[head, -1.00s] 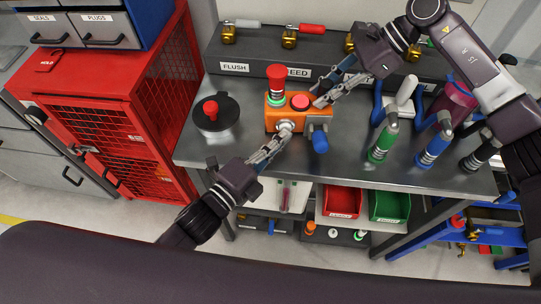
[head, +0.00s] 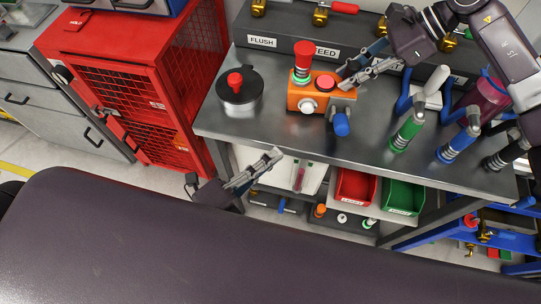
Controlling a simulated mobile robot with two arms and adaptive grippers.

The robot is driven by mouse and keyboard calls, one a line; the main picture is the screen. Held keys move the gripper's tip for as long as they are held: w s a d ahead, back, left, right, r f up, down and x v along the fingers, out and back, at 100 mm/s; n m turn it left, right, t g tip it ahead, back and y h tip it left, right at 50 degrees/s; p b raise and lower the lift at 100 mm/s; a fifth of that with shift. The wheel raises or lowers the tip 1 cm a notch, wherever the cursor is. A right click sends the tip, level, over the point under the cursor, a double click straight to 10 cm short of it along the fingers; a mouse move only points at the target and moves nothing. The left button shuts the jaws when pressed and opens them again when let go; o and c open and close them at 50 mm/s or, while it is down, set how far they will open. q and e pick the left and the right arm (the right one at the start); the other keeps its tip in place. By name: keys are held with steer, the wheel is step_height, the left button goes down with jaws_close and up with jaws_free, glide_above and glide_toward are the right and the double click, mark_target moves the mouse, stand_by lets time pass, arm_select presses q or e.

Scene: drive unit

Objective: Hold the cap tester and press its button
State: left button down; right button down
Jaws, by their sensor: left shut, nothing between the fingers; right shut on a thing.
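The cap tester (head: 296,91) is an orange box on the grey bench top. It has a red round button (head: 325,82) on top and a pale round knob (head: 308,106) on its front face. A red-and-green cap piece (head: 303,62) stands upright on its left part. My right gripper (head: 345,85) is shut on the tester's right rear side; its exact contact is partly hidden. My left gripper (head: 278,154) is shut and empty, below and in front of the bench's front edge, apart from the tester.
A black round pot with a red knob (head: 236,83) stands left of the tester. A blue-ended part (head: 341,124) sits at the tester's right front. Green (head: 406,132) and blue (head: 458,145) handled tools stand further right. Red (head: 355,187) and green bins (head: 402,195) lie below.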

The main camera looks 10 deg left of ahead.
steer(key=shift+d+f, duration=0.1)
steer(key=c, duration=1.6)
jaws_free()
